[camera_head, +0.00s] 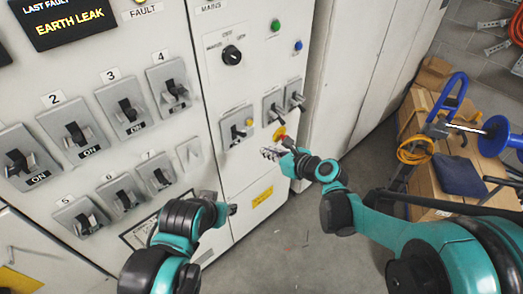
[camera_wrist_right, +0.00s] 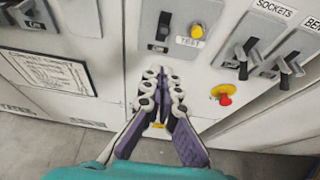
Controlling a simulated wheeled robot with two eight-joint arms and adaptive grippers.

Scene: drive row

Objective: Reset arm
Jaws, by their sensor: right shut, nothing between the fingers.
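My right gripper (camera_head: 272,153) is in front of the lower part of the cabinet's right-hand panel, beside a red and yellow knob (camera_head: 279,133). In the right wrist view the fingers of this gripper (camera_wrist_right: 163,78) are together with nothing between them, below the yellow TEST button (camera_wrist_right: 197,31). The red and yellow knob (camera_wrist_right: 223,95) is to their right, apart from them. My left gripper (camera_head: 219,203) is low in front of the cabinet, mostly hidden by its own wrist; its finger opening is unclear.
The grey cabinet carries numbered switches (camera_head: 77,134), a MAINS rotary knob (camera_head: 232,55), green and blue buttons, and two lever switches (camera_head: 273,105). Bare floor (camera_head: 290,225) lies between cabinet and crates.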

